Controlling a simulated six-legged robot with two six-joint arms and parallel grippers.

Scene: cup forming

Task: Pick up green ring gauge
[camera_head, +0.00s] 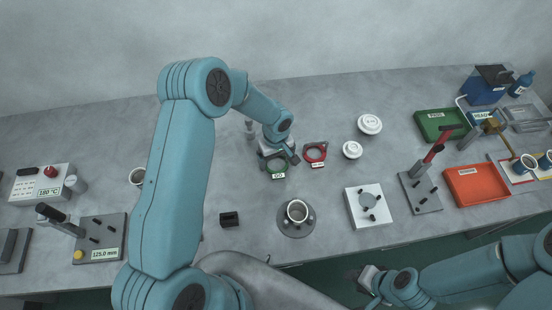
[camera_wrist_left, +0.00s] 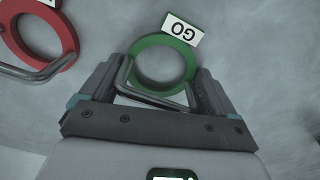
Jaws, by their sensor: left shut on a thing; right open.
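The green ring gauge (camera_wrist_left: 187,55) lies at the back middle of the bench, with a white "GO" tag (camera_wrist_left: 182,27) and a grey wire handle. In the head view the gauge (camera_head: 269,168) is partly hidden by my left gripper (camera_head: 279,160). In the left wrist view my left gripper (camera_wrist_left: 160,85) has a finger on each side of the ring and its handle, shut on it. I cannot tell whether the ring is off the bench. My right gripper (camera_head: 366,281) is open and empty, in front of the bench's front edge.
A red ring gauge (camera_head: 316,152) lies just right of the green one. White round discs (camera_head: 370,124) lie further right. A metal cup (camera_head: 297,211) on a round base stands in front. A white block with pins (camera_head: 368,206) and a red tray (camera_head: 476,185) are at right.

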